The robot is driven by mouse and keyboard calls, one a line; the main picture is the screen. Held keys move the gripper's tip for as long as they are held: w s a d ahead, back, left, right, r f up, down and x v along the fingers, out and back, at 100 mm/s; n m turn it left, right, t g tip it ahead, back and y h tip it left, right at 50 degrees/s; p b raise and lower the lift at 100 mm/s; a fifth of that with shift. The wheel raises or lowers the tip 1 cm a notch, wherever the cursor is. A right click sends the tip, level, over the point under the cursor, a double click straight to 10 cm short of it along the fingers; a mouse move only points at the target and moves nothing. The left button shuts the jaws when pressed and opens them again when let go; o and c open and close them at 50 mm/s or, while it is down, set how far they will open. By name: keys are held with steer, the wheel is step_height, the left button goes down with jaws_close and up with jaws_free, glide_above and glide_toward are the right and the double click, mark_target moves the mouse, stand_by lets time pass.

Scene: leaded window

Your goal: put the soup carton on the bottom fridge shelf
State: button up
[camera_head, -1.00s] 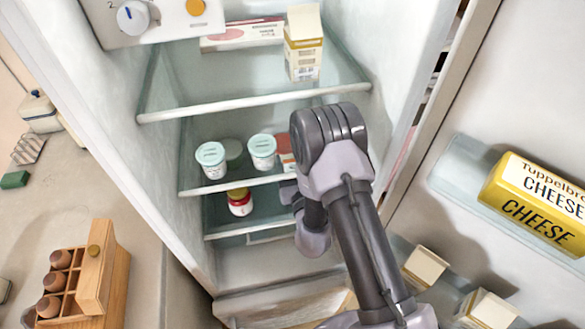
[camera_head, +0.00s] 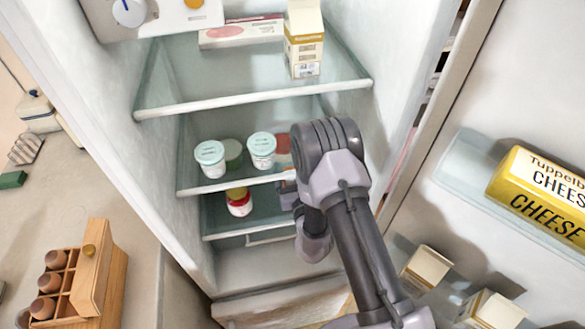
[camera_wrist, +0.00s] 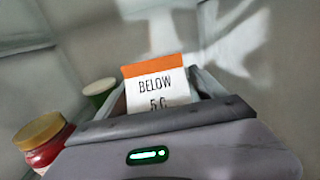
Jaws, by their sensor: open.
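No label that I can read names the soup carton. A cream carton with a gabled top (camera_head: 304,45) stands upright on the top fridge shelf (camera_head: 250,98). The bottom fridge shelf (camera_head: 222,235) holds a red jar with a gold lid (camera_head: 239,203), which also shows in the wrist view (camera_wrist: 42,142). My gripper (camera_wrist: 157,85) is open, with its fingers either side of a white card with an orange top reading "BELOW 5" (camera_wrist: 155,88). I cannot tell whether they touch it. In the head view my arm mostly hides the gripper, at the lower shelves' right side.
White tubs with teal lids (camera_head: 210,158) stand on the middle shelf (camera_head: 225,186). The open door at right holds a yellow cheese pack (camera_head: 545,195) and pale cartons (camera_head: 426,268). A wooden egg rack (camera_head: 85,275) stands on the counter at left.

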steer(key=shift+r, duration=0.25)
steer(key=s+b, duration=0.1)
steer(key=s, duration=0.2)
steer(key=s+d+b, duration=0.1)
steer(key=s, duration=0.2)
steer(key=s+d+f+b, duration=0.1)
steer(key=s+b, duration=0.1)
steer(key=s, duration=0.2)
steer(key=shift+f, duration=0.1)
steer(key=shift+s+b, duration=0.3)
steer(key=shift+b, duration=0.35)
steer(key=shift+s+d+r+b, duration=0.2)
steer(key=shift+s+r+b, duration=0.3)
steer(key=shift+s+b, duration=0.15)
